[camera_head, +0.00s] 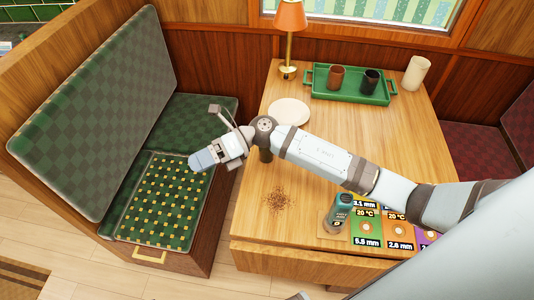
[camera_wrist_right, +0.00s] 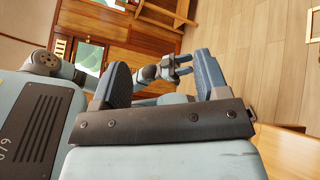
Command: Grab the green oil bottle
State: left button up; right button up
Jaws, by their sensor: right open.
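The green oil bottle (camera_head: 337,215) is a small dark teal-green bottle with a pale label. It stands near the front edge of the wooden table, beside coloured number cards. My right arm reaches across the table from the right. My right gripper (camera_head: 203,160) hangs over the left seat, well to the left of the bottle. In the right wrist view my right gripper (camera_wrist_right: 162,82) has its two blue fingers wide apart with nothing between them. The bottle does not show there. A small distant gripper, apparently my left one (camera_wrist_right: 180,65), shows between the fingers; its jaws are unclear.
The table (camera_head: 300,245) also bears a green tray (camera_head: 350,97) with two cups, a lamp (camera_head: 289,35), a white cylinder (camera_head: 416,73), a pale round disc (camera_head: 289,112) and brown crumbs (camera_head: 275,200). Several number cards (camera_head: 366,233) lie right of the bottle. A green checked seat (camera_head: 165,200) stands left.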

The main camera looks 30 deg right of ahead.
jog(key=w+d+n+h+b, duration=0.2)
jog(key=w+d+n+h, duration=0.1)
jog(key=w+d+h, duration=0.65)
jog(key=w+d+n+h+b, duration=0.2)
jog(key=w+d+n+h, duration=0.35)
jog(key=d, duration=0.75)
jog(key=shift+m+h, duration=0.85)
jog(key=shift+h, duration=0.05)
jog(key=f, duration=0.2)
jog(key=s+f, duration=0.1)
jog(key=f, duration=0.4)
jog(key=shift+s+f, duration=0.3)
jog(key=shift+s, duration=0.05)
jog(key=f, duration=0.2)
jog(key=f+p, duration=0.1)
jog(key=f, duration=0.1)
jog(key=shift+s+d, duration=0.3)
jog(key=shift+s, duration=0.1)
jog(key=shift+f, duration=0.7)
pick_arm(q)
notch_tip(320, 180, down, 4)
jog(key=shift+w+r, duration=0.15)
jog(key=shift+r, duration=0.05)
pick_arm(e)
grip_shut()
